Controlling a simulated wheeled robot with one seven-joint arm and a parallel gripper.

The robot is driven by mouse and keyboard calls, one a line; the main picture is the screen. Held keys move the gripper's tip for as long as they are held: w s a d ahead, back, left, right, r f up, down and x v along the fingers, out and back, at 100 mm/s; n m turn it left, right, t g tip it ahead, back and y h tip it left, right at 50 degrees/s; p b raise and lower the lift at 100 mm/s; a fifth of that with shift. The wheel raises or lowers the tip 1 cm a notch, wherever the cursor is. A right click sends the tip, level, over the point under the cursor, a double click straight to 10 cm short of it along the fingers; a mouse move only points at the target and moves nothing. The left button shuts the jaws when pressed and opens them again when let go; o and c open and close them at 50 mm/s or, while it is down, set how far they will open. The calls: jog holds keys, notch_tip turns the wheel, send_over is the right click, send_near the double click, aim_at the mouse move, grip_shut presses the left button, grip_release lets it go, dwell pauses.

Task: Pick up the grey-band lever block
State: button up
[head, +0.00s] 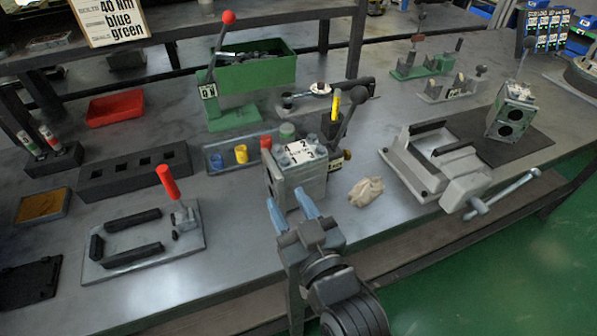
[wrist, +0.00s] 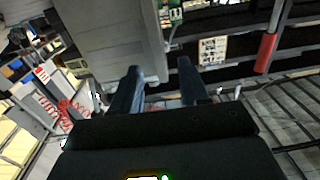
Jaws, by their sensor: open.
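A grey valve block (head: 296,180) with a white label on top and a dark lever rising at its right stands upright near the front edge of the bench, in the middle of the head view. Another lever block (head: 509,112), with round dark ports and green on it, stands tilted on a dark mat at the right. I cannot clearly read a band colour on either. My gripper (head: 291,201) is open, with blue fingers just in front of the middle block's near side; contact cannot be told. The wrist view shows the open, empty fingers (wrist: 160,82) before a large grey surface.
A grey vise (head: 425,170) stands right of the middle block, and a crumpled beige cloth (head: 366,191) lies between them. A tray of coloured cups (head: 216,160) sits behind left. A toggle-clamp plate (head: 140,250) lies front left. A green lever stand (head: 233,117) rises behind.

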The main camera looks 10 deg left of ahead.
jog(key=shift+x, duration=1.2)
jog(key=shift+c, duration=0.4)
grip_shut()
jog(key=shift+r, duration=0.25)
